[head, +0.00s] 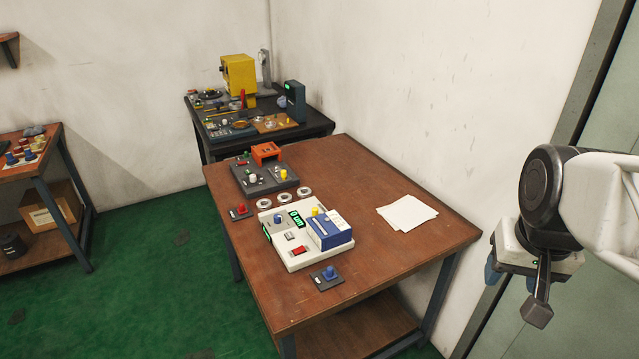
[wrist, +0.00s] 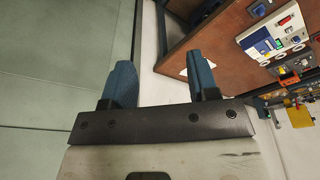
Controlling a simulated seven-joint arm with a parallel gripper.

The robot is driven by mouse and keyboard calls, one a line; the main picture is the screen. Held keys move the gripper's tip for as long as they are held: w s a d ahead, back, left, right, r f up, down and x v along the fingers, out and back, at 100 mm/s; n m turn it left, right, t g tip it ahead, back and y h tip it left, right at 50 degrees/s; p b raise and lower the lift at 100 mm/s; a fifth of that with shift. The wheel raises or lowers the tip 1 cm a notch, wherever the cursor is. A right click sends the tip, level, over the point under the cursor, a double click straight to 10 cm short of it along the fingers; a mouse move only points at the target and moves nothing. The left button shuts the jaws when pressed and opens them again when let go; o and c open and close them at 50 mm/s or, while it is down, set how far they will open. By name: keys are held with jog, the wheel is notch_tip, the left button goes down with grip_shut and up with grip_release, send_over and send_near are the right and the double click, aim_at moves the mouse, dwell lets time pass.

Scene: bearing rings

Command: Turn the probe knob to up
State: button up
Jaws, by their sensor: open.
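A white instrument (head: 318,262) stands on the brown table, with green displays, a blue knob (head: 278,219), a yellow knob (head: 316,211), a red switch (head: 298,251) and a blue-and-white box part. Separate dark plates carry a red knob (head: 240,209) and a blue knob (head: 329,273). No label I can read shows which is the probe knob, or its setting. My gripper (wrist: 161,80) is open and empty, its two blue fingers apart. In the head view it hangs right of the table, well away from every knob. The instrument also shows in the wrist view (wrist: 292,43).
The brown table (head: 380,250) also holds white papers (head: 407,212), several metal rings (head: 284,199), and a dark tray (head: 262,181) with an orange stand. A dark bench (head: 206,138) with a yellow machine is behind. The table's right front is clear.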

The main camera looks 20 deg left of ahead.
jog(key=w+a, duration=1)
jog(key=w, duration=0.6)
jog(key=n+g, duration=0.2)
send_over(277, 216)
jog(key=f, duration=2.3)
jog(key=shift+s+d, duration=0.1)
jog(key=shift+d, duration=0.15)
jog(key=shift+a+f, duration=0.35)
jog(key=shift+d+f, duration=0.15)
jog(key=shift+f, duration=3.7)
